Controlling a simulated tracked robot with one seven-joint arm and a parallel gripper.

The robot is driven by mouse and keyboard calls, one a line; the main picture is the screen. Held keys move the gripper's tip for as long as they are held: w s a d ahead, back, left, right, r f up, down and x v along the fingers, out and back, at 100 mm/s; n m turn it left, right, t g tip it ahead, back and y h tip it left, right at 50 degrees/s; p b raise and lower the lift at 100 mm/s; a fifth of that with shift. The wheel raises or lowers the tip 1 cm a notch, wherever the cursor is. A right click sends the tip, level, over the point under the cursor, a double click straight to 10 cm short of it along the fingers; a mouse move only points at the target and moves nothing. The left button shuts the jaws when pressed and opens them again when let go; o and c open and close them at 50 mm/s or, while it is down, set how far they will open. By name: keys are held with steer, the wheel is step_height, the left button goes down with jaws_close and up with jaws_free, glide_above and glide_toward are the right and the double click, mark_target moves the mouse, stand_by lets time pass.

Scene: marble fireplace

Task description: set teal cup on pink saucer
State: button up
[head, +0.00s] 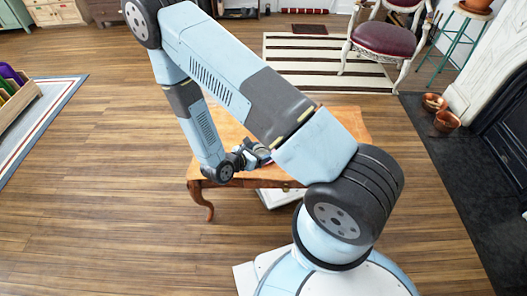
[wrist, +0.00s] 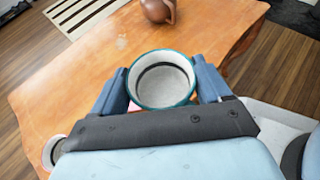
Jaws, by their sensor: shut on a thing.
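In the wrist view the teal cup (wrist: 185,98) is seen from above, its mouth open and its inside pale. My gripper (wrist: 162,80) is shut on it, one blue finger on each side. A small pink patch, likely the pink saucer (wrist: 133,106), shows below the cup's left side. The cup and my gripper hide the rest of it, and I cannot tell whether the cup touches it. In the head view my gripper (head: 256,154) is over the front part of the wooden table (head: 235,131), and the cup is too small to make out clearly.
A brown jug (wrist: 158,10) stands farther back on the table. A round pale-rimmed item (wrist: 52,150) is at the lower left of the wrist view, partly hidden. The tabletop left of the cup is clear.

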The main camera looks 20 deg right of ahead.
steer(key=w+d+f, duration=0.1)
steer(key=w+f, duration=0.2)
steer(key=w, duration=0.1)
steer(key=w+d+f, duration=0.1)
steer(key=w+f, duration=0.2)
steer(key=w, duration=0.1)
steer(key=w+d+f, duration=0.2)
steer(key=w+f, duration=0.1)
steer(key=w, duration=0.1)
steer(key=shift+f, duration=1.65)
steer(key=o, duration=1.1)
steer(key=shift+s+a, duration=0.1)
steer(key=v, duration=1.1)
steer(key=shift+s+a+r, duration=0.15)
steer(key=shift+a+r, duration=0.15)
